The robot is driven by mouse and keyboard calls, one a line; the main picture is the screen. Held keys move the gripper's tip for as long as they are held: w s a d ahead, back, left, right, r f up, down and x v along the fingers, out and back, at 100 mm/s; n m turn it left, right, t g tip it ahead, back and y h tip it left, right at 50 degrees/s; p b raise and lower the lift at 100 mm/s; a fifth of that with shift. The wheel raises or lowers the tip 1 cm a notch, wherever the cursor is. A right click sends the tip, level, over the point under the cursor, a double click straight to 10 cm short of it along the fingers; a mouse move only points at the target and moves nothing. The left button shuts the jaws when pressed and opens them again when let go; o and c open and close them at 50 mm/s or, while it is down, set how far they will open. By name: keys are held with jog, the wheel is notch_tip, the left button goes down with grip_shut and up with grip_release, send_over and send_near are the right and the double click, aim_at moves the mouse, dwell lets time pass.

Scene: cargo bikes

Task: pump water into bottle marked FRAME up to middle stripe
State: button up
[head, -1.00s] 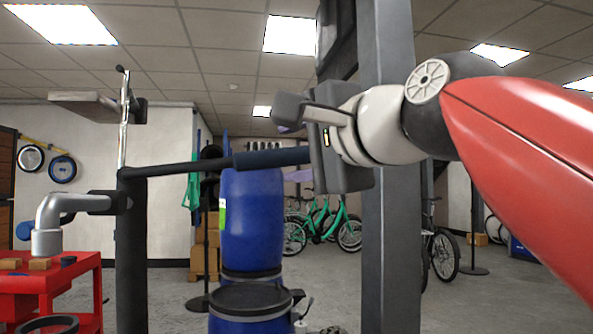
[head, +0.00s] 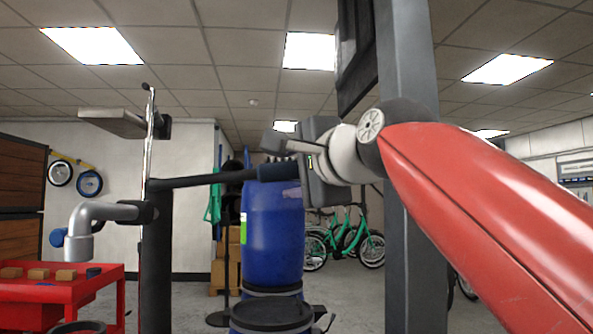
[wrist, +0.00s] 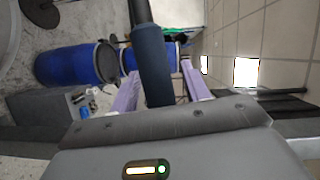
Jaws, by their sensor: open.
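The pump is a dark post (head: 156,260) with a grey elbow spout (head: 92,215) on its left and a long, nearly level black lever with a thick dark-blue grip (head: 268,172) on its right. My gripper (head: 280,145) is at the grip's right end; its fingers are partly hidden in the head view. In the wrist view the dark-blue grip (wrist: 152,75) passes between two lavender fingers, which stand apart on either side, so my gripper (wrist: 162,88) is open around it. I cannot make out a bottle marked FRAME in either view.
A red cart (head: 70,290) with small blocks stands below the spout; a dark round rim (head: 78,328) shows at its front edge. Blue barrels (head: 272,235) stand behind the lever. A grey pillar (head: 412,170) rises behind my arm. Green bikes (head: 345,243) stand farther back.

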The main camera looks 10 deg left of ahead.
grip_shut()
notch_tip(320, 180, down, 3)
jog(key=m+b, duration=0.1)
jog(key=b, duration=0.2)
jog(key=shift+t, duration=0.3)
grip_release()
jog(key=shift+r, duration=0.1)
jog(key=b+v, duration=0.1)
jog(key=v, duration=0.6)
jog(key=shift+s+d, duration=0.25)
jog(key=shift+d, duration=0.1)
jog(key=shift+f, duration=0.2)
